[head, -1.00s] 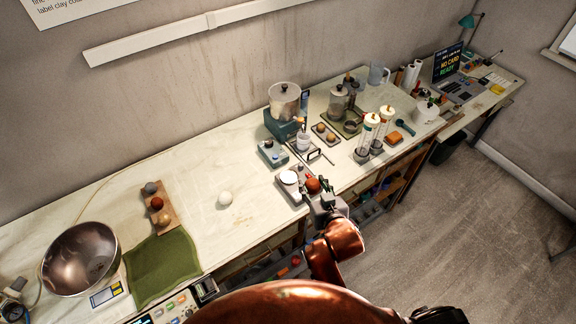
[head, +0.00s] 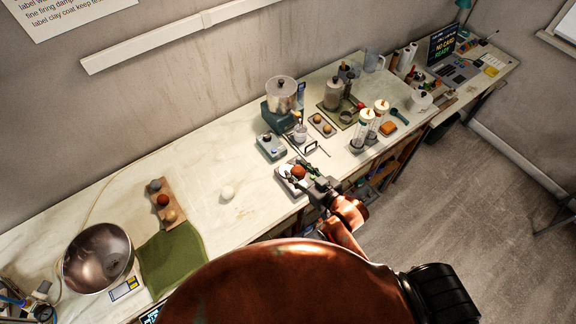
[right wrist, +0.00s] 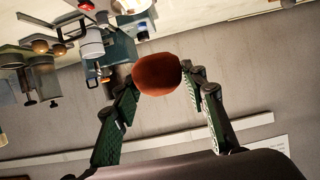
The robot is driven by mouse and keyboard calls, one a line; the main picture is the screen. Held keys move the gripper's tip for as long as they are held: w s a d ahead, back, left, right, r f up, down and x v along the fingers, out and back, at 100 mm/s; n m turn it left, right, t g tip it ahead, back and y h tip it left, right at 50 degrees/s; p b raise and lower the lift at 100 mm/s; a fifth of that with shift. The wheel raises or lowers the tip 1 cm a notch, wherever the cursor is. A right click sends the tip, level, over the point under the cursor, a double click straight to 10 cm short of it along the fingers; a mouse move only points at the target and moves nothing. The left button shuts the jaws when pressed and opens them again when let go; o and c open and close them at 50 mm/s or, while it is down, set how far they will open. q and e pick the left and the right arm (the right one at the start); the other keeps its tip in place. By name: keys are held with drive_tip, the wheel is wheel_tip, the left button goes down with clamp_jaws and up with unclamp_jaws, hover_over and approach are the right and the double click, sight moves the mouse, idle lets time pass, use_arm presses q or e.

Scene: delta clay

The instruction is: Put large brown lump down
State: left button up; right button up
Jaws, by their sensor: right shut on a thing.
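The large brown lump (head: 299,172) is a reddish-brown rounded ball in the right gripper, over or beside the white round plate (head: 285,170) of a small scale near the bench's front edge. The head view does not show whether it touches the plate. My right gripper (head: 308,177) has its fingers on the lump. My left gripper is not in view.
A teal device with a metal pot (head: 282,95) and a small grey-blue box (head: 270,146) stand behind the scale. A metal bowl (head: 98,258) stands far left.

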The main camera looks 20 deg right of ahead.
drive_tip(key=w+f, duration=0.1)
drive_tip(key=w, duration=0.1)
drive_tip(key=w+f, duration=0.2)
drive_tip(key=w, duration=0.1)
drive_tip(key=w+f, duration=0.2)
drive_tip(key=shift+w+a, duration=0.15)
drive_tip(key=shift+a, duration=0.25)
drive_tip(key=shift+w+f, duration=0.8)
drive_tip(key=shift+f, duration=0.15)
drive_tip(key=shift+w+a+f, duration=0.1)
drive_tip(key=shift+w+f, duration=0.1)
drive_tip(key=shift+w+f+p, duration=0.15)
drive_tip(key=shift+f+p, duration=0.1)
drive_tip(key=shift+p, duration=0.05)
wheel_tip(320, 180, down, 2)
drive_tip(key=shift+w+f, duration=0.1)
drive_tip(key=shift+f, duration=0.4)
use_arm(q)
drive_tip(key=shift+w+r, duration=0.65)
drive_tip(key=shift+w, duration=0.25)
use_arm(e)
drive_tip(key=shift+f, duration=0.2)
